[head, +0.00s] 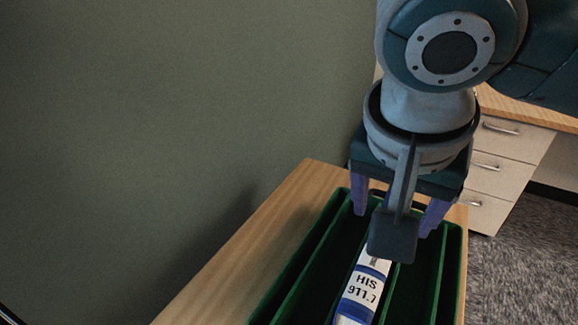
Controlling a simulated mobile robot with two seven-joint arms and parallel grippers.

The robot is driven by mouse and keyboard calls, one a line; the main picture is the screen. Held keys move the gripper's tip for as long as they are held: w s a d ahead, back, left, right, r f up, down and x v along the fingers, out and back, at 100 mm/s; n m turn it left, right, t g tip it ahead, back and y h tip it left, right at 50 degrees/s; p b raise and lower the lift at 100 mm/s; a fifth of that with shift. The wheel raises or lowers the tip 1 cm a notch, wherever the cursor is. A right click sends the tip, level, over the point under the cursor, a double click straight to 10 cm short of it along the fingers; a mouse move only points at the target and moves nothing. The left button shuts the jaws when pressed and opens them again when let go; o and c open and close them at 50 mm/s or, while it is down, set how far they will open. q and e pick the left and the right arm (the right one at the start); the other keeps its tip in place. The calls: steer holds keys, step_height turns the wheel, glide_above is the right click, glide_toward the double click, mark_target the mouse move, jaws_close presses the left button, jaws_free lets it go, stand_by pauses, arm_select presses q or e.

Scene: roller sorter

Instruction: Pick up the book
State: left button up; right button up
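My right gripper (398,222) points down over the far part of the tray. Its two purple fingers are spread wide apart, one to each side of the book's line. A grey block on my wrist hides the book's far end, so contact cannot be told. My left gripper is not in view.
The tray stands on a wooden tabletop (255,246) beside a plain grey-green wall (180,120). Tray divider walls run close along both sides of the book. A drawer cabinet (508,150) stands behind at right, over grey carpet (525,270).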

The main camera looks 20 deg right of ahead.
steer(key=shift+d+f, duration=0.25)
steer(key=shift+f, duration=1)
steer(key=x, duration=0.2)
steer(key=b+x, duration=0.1)
steer(key=a+b+x, duration=0.1)
steer(key=x, duration=0.1)
steer(key=shift+s+d+f, duration=0.1)
steer(key=shift+d+f, duration=0.05)
steer(key=shift+f, duration=0.3)
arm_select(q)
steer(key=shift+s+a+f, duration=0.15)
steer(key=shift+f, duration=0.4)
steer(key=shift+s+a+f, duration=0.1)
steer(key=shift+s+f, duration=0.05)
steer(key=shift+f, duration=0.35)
arm_select(e)
steer(key=shift+c, duration=0.3)
steer(key=c, duration=1.1)
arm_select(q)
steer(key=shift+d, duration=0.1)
arm_select(e)
jaws_close()
steer(key=shift+r, duration=0.1)
